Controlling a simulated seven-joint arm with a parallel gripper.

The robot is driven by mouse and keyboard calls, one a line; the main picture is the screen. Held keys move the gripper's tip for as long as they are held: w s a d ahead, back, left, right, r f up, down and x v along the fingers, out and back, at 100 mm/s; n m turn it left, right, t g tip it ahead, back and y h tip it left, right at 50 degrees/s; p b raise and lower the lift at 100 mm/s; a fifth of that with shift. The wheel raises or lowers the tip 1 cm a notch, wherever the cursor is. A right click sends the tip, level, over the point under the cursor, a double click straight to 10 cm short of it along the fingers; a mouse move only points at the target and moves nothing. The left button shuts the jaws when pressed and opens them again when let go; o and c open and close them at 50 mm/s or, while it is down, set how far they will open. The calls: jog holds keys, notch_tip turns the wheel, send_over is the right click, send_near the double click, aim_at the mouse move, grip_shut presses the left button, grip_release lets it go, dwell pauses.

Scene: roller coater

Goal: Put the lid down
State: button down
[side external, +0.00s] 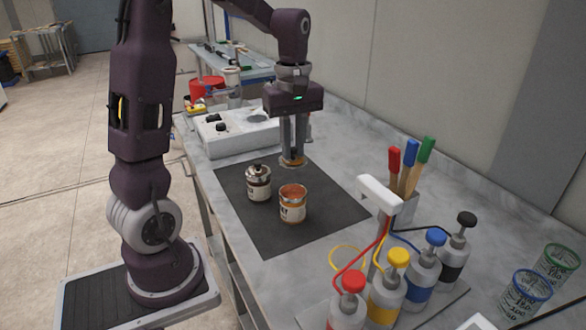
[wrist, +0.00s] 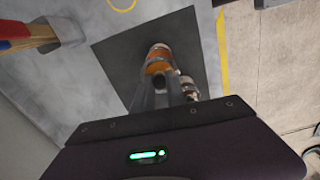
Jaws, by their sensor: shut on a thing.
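My gripper (side external: 292,155) points down over the back part of the dark mat, shut on a small round lid (side external: 291,163) with orange on it. The lid is held just above or at the mat; I cannot tell whether it touches. An open can (side external: 292,207) with an orange inside and a pale label stands upright on the mat, in front of the gripper. In the wrist view the fingers (wrist: 165,90) partly hide the lid (wrist: 157,68), and the open can (wrist: 159,50) shows just beyond it.
A second can (side external: 257,184) with a dark metal top stands left of the open can. The dark mat (side external: 325,193) has free room to the right. A white machine (side external: 235,130) stands behind; a brush holder (side external: 380,190) and several colored pump bottles (side external: 386,285) stand in front right.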

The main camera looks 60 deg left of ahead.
jog(key=w+a, duration=0.4)
jog(key=n, duration=0.1)
send_over(314, 181)
notch_tip(314, 181, down, 6)
notch_tip(314, 181, down, 10)
jog(key=shift+f, duration=0.15)
jog(key=c, duration=1.3)
grip_release()
jog(key=shift+f, duration=0.1)
jog(key=shift+c, duration=0.2)
